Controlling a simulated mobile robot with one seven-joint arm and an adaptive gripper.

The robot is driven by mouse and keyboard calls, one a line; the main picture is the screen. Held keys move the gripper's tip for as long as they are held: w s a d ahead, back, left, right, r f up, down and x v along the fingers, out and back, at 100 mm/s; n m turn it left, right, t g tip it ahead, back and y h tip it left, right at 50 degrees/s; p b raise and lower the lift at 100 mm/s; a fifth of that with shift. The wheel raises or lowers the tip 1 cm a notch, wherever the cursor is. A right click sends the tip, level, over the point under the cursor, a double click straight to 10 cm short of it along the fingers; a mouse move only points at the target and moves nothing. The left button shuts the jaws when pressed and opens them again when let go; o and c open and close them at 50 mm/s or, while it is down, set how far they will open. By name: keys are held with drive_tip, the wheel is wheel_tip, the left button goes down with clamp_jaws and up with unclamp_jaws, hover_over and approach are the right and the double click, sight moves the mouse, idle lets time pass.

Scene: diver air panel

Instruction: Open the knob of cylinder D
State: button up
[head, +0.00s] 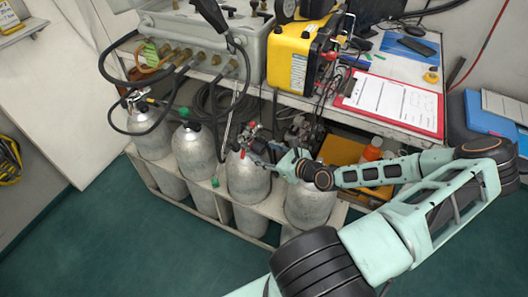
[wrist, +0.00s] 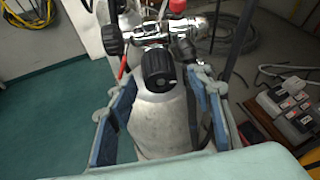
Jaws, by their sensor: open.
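Several silver cylinders stand in a rack under the bench; I can read no letters on them, so I cannot tell which is D. My gripper (head: 268,158) reaches in from the right at the top of the third cylinder from the left (head: 248,182). In the wrist view my gripper (wrist: 165,88) is open, with one blue finger on each side of a black ribbed knob (wrist: 157,70). The knob lies between the fingers, apart from both as far as I see. A silver cylinder (wrist: 162,120) shows below it, and a chrome valve (wrist: 150,30) behind it.
Another black knob (wrist: 112,41) and a red cap (wrist: 178,5) are close by in the wrist view. Black hoses (head: 110,75) hang from the grey panel box (head: 200,40). The bench holds a yellow unit (head: 292,55) and a red clipboard (head: 392,103). The green floor in front is clear.

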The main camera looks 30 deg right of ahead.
drive_tip(key=shift+c, duration=0.4)
drive_tip(key=c, duration=1.1)
drive_tip(key=shift+o, duration=0.2)
